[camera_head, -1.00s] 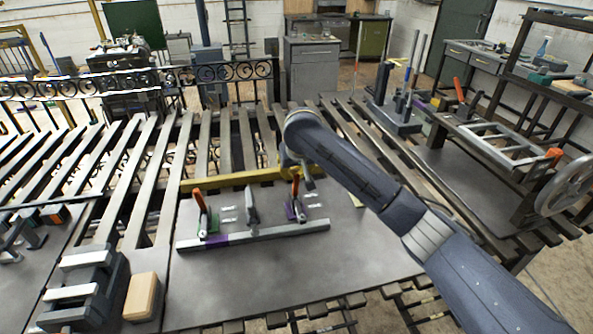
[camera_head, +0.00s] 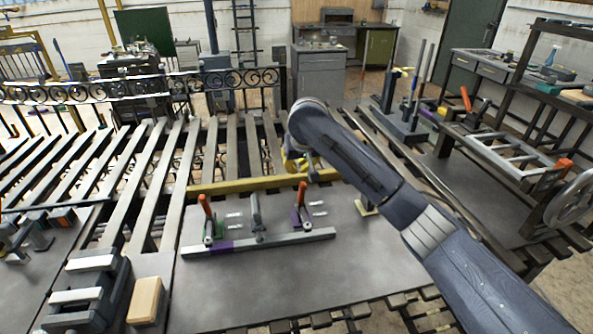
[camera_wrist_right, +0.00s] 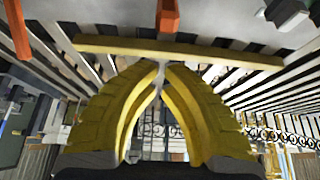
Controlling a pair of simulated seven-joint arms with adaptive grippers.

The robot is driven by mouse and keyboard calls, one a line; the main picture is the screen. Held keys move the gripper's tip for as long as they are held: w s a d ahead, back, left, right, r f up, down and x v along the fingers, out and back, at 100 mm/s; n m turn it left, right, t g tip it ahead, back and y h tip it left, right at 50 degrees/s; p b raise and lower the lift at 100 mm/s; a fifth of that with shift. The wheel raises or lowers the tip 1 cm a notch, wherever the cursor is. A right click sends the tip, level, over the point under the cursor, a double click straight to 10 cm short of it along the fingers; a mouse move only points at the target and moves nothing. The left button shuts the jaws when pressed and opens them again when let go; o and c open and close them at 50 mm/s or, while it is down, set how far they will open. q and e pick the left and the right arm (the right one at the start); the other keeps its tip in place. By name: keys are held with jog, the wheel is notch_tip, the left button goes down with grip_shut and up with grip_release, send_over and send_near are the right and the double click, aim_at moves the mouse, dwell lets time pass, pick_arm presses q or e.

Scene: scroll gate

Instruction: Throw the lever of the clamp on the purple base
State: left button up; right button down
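The clamp on the purple base (camera_head: 297,219) stands at the right end of a grey bar on the bench plate. Its orange-tipped lever (camera_head: 302,194) stands upright. An orange lever (camera_wrist_right: 168,15) lies beyond the tips there. My left gripper is not in view.
A grey upright piece (camera_head: 256,212) stands between the two clamps. A yellow bar (camera_head: 235,186) runs behind them. A wooden block (camera_head: 146,300) and a dark fixture (camera_head: 87,290) are at the front left. The plate in front of the clamps is clear.

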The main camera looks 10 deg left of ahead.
jog(key=v, duration=0.7)
jog(key=shift+s, duration=0.35)
jog(key=shift+d, duration=0.1)
